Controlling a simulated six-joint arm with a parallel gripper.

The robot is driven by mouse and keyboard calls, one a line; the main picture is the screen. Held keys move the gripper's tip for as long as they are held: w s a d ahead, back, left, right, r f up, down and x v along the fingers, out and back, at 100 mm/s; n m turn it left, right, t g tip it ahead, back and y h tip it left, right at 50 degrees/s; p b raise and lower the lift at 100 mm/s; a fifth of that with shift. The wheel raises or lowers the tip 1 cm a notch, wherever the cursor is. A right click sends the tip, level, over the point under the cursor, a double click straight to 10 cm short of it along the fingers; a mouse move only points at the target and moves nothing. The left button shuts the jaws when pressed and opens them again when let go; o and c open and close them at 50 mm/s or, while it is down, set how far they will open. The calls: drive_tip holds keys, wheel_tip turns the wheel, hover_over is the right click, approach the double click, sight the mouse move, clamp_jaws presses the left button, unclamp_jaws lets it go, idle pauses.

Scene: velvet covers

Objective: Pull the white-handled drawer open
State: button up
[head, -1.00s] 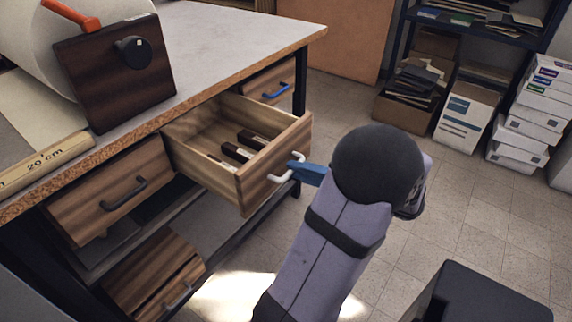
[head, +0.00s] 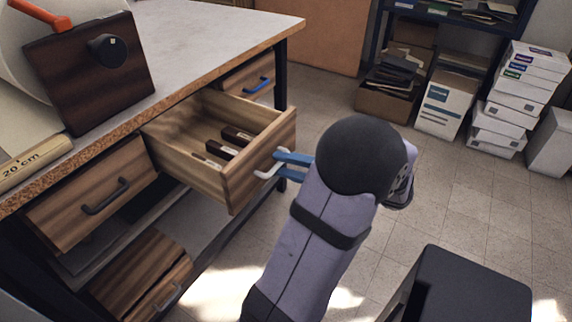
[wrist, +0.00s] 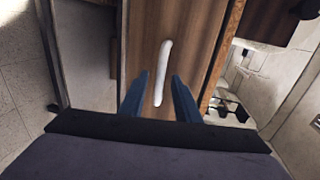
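The white-handled drawer (head: 240,180) stands pulled out of the workbench, its inside showing. Its white handle (head: 265,172) is on the front face; in the wrist view the white handle (wrist: 163,70) runs lengthwise up the drawer front (wrist: 190,50). My gripper (head: 281,164) is at the handle with its blue fingers spread. In the wrist view my gripper (wrist: 159,90) has a finger on each side of the handle's near end, with gaps between. It is open and holds nothing.
Several dark-labelled items (head: 222,146) lie in the open drawer. A black-handled drawer (head: 95,195) is to the left, a blue-handled drawer (head: 250,80) behind. A dark box (head: 455,290) stands at the lower right.

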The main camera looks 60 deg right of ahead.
drive_tip(key=v, duration=0.7)
drive_tip(key=shift+p, duration=0.35)
